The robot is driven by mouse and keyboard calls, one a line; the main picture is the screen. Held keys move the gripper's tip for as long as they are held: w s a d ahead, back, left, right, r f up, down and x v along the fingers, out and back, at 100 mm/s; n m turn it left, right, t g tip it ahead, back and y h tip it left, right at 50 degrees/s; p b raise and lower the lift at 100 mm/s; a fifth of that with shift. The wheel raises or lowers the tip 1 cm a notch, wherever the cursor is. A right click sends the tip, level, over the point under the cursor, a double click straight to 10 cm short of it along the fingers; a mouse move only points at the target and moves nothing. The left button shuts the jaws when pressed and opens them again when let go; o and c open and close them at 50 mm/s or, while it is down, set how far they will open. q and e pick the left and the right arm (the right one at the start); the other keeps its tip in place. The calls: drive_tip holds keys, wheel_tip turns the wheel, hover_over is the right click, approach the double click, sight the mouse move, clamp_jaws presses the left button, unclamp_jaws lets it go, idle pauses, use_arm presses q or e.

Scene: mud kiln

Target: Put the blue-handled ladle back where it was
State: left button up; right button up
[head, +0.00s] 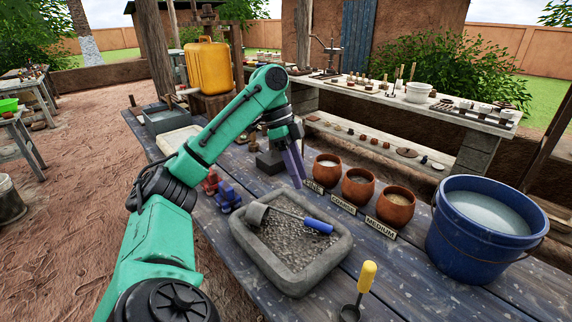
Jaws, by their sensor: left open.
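The blue-handled ladle (318,225) lies in a grey stone tray (335,262) of gravel. Its grey cup is at the tray's left side and its blue handle points right, towards the right rim. My left gripper (293,168) hangs fingers down above the dark table, behind the tray and left of the clay pots. It is open, with nothing seen between its fingers, and is apart from the ladle. My right gripper is out of view.
Three clay pots (358,186) with name labels stand right of the gripper. A blue bucket (481,228) of pale liquid stands at the right. A red and a blue clamp-like item (227,197) lie left of the tray. A yellow jerrycan (208,66) stands behind.

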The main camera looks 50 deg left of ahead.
use_arm(q)
drive_tip(key=b, duration=0.2)
approach(314, 220)
drive_tip(key=f, duration=0.2)
drive_tip(key=shift+s+f, duration=0.2)
drive_tip(key=shift+f, duration=0.2)
drive_tip(key=x, duration=0.7)
drive_tip(key=shift+w+d+r, duration=0.15)
drive_tip(key=shift+w+d, duration=0.25)
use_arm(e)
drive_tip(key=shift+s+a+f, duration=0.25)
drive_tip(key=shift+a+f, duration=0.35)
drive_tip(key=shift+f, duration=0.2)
use_arm(q)
drive_tip(key=shift+r, duration=0.1)
clamp_jaws()
